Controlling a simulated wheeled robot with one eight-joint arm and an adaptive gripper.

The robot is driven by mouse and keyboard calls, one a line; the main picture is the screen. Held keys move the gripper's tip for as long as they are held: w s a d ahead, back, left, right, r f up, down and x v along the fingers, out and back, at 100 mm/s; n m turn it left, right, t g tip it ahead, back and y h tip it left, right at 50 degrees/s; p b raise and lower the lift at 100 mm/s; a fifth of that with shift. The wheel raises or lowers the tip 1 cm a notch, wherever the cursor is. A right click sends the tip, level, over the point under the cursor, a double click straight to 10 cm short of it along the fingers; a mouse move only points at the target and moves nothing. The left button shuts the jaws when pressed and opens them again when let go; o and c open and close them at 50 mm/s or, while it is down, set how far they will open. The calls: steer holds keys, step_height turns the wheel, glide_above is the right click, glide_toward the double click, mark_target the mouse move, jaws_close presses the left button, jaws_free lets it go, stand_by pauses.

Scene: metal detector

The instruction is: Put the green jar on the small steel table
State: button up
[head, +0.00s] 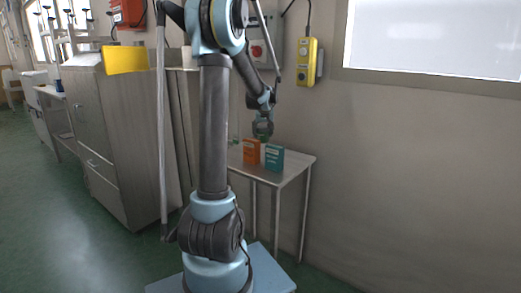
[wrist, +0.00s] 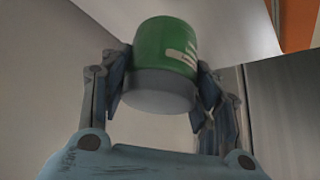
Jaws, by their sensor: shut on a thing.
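The green jar (wrist: 166,48) with a grey end is between the fingers of my gripper (wrist: 165,75) in the wrist view. The fingers are shut on its sides. In the head view my gripper (head: 263,128) is small and hangs near the far end of the small steel table (head: 296,163). A bit of green shows at its fingers, but the jar (head: 264,138) is hard to make out there. I cannot tell whether the jar touches the table top.
An orange box (head: 251,151) and a teal box (head: 274,158) stand on the table close to my gripper. A grey cabinet (head: 115,140) stands at the left. A yellow control box (head: 306,62) hangs on the wall behind. The table's front right part is bare.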

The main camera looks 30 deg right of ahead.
mark_target(263, 142)
steer(key=shift+s+f, duration=0.1)
steer(key=shift+f, duration=3.05)
steer(key=o, duration=1.2)
steer(key=shift+f, duration=0.1)
